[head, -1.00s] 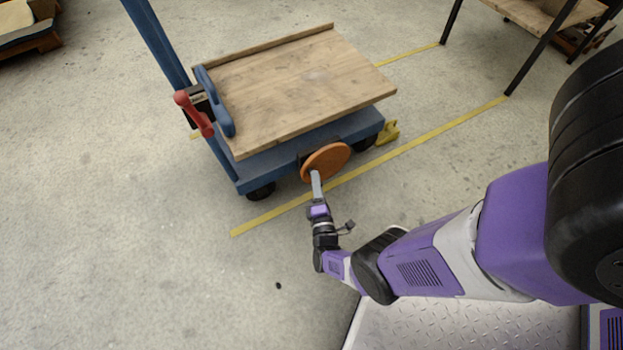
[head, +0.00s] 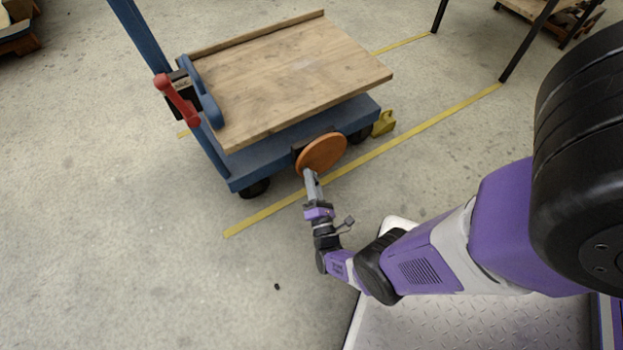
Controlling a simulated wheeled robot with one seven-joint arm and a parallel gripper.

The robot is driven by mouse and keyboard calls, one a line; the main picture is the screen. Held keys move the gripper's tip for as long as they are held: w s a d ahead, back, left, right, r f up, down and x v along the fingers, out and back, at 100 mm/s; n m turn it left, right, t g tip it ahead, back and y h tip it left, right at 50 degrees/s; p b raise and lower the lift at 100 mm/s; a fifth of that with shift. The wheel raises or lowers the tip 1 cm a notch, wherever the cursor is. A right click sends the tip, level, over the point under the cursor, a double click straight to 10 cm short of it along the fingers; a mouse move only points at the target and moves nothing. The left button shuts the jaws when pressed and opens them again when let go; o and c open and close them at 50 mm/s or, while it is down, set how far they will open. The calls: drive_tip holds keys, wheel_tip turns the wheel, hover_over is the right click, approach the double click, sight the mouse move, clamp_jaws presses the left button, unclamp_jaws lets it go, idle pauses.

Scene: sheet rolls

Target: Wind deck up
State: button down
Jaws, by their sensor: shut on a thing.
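The deck (head: 300,75) is a wooden board with a raised back lip, on a blue wheeled cart (head: 290,140). It sits a little above the blue base. An orange round handwheel (head: 322,153) is on the cart's near side. My gripper (head: 309,173) is at the lower left of the handwheel, shut on its rim or a grip there; the fingers hide the exact contact. A red lever (head: 178,101) is on a dark box at the cart's left post.
A blue bent handle (head: 201,92) stands at the deck's left edge. A yellow wedge (head: 383,123) is by the right wheel. Yellow lines (head: 440,121) mark the floor. A table (head: 517,50) stands at upper right.

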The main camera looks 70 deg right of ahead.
drive_tip(key=shift+s+d, duration=0.1)
drive_tip(key=shift+s, duration=0.1)
drive_tip(key=c, duration=1.3)
unclamp_jaws()
drive_tip(key=shift+w, duration=0.1)
